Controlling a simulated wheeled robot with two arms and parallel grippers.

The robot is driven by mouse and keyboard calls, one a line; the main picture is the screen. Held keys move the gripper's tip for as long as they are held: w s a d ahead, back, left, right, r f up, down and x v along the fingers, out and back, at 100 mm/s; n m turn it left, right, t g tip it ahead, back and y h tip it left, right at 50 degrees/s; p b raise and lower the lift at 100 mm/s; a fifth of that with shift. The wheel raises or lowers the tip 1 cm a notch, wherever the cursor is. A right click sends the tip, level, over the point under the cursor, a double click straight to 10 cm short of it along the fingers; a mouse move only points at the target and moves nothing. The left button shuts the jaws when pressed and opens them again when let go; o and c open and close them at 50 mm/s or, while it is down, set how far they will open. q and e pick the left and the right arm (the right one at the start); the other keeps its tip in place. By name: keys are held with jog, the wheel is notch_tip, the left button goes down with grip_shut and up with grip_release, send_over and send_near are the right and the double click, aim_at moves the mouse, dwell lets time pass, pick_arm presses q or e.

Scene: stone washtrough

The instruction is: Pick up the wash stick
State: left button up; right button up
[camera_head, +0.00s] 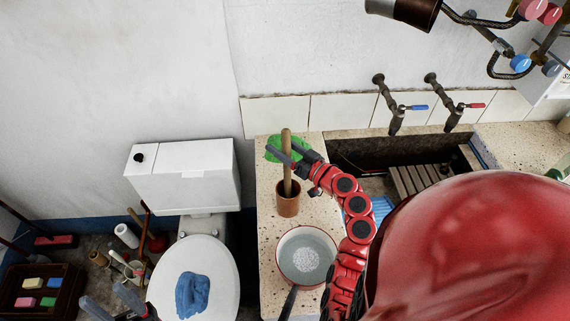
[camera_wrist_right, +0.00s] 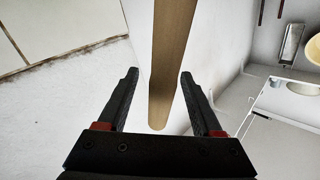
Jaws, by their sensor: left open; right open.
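The wash stick (camera_head: 286,155) is a plain wooden rod standing nearly upright in a brown cup (camera_head: 288,204) on the speckled counter. My right gripper (camera_head: 282,152) is at the stick's upper part, with its jaws open. In the right wrist view the stick (camera_wrist_right: 174,55) runs between the two spread fingers (camera_wrist_right: 158,77), with visible gaps on both sides. The stick's lower end is hidden in the cup. My left gripper (camera_head: 107,299) is open and empty at the lower left, beside the toilet and far from the stick.
A green cloth (camera_head: 272,142) lies behind the stick. A pan of water (camera_head: 306,239) stands in front of the cup. The stone trough (camera_head: 410,150) with taps lies right. A toilet (camera_head: 196,250) with a blue cloth and a crate (camera_head: 22,300) of soaps are left.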

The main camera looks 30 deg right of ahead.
jog(key=shift+x, duration=0.75)
jog(key=shift+r, duration=0.1)
grip_shut()
